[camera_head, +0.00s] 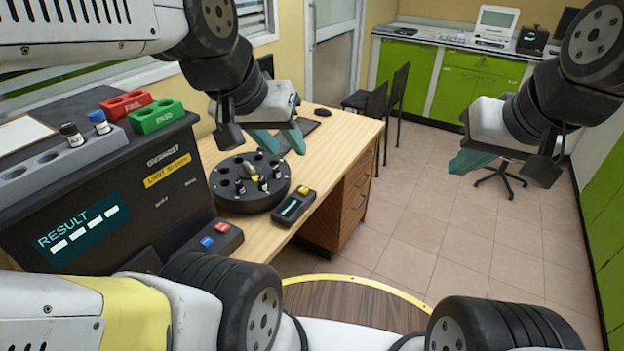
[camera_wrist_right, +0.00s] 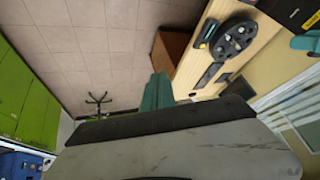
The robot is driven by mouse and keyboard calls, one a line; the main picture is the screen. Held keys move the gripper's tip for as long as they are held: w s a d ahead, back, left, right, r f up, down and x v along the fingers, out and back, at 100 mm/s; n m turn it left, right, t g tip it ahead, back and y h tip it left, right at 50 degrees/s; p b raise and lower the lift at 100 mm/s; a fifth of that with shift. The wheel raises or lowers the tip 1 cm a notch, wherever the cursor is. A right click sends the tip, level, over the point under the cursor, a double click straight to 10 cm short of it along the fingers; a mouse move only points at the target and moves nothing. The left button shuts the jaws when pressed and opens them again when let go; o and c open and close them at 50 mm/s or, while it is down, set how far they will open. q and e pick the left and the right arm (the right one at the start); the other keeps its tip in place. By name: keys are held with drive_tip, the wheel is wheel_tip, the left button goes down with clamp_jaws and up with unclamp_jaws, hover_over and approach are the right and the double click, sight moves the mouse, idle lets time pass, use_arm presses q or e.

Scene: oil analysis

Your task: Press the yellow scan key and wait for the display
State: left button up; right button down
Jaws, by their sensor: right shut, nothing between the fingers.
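The yellow scan key (camera_head: 305,190) sits at the far end of a small dark handheld device (camera_head: 287,213) with a teal display, lying on the wooden desk. The display's text is too small to read. The device also shows in the right wrist view (camera_wrist_right: 208,32). My left gripper (camera_head: 286,144) is open and empty above the desk, beyond the device and apart from it. My right gripper (camera_head: 472,161) is shut and empty, over the floor to the right of the desk. Its teal fingers show in the right wrist view (camera_wrist_right: 155,95).
A black round carousel (camera_head: 226,204) with several slots stands left of the device. A black analyser (camera_head: 130,190) reads RESULT with dashes. A box with red and blue buttons (camera_head: 222,240) is in front. Red FAIL (camera_head: 125,103) and green PASS (camera_head: 156,115) racks stand on top.

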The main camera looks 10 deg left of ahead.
drive_tip(key=w+a+n, duration=0.3)
drive_tip(key=w+n, duration=0.1)
drive_tip(key=w, duration=0.7)
drive_tip(key=n+y, duration=0.5)
drive_tip(key=n, duration=1)
hover_over(305, 191)
wheel_tip(305, 191, down, 25)
drive_tip(key=shift+f+g, duration=0.2)
drive_tip(key=shift+g, duration=0.1)
drive_tip(key=shift+d+f, duration=0.1)
drive_tip(key=shift+f, duration=4.3)
drive_tip(key=shift+f, duration=0.15)
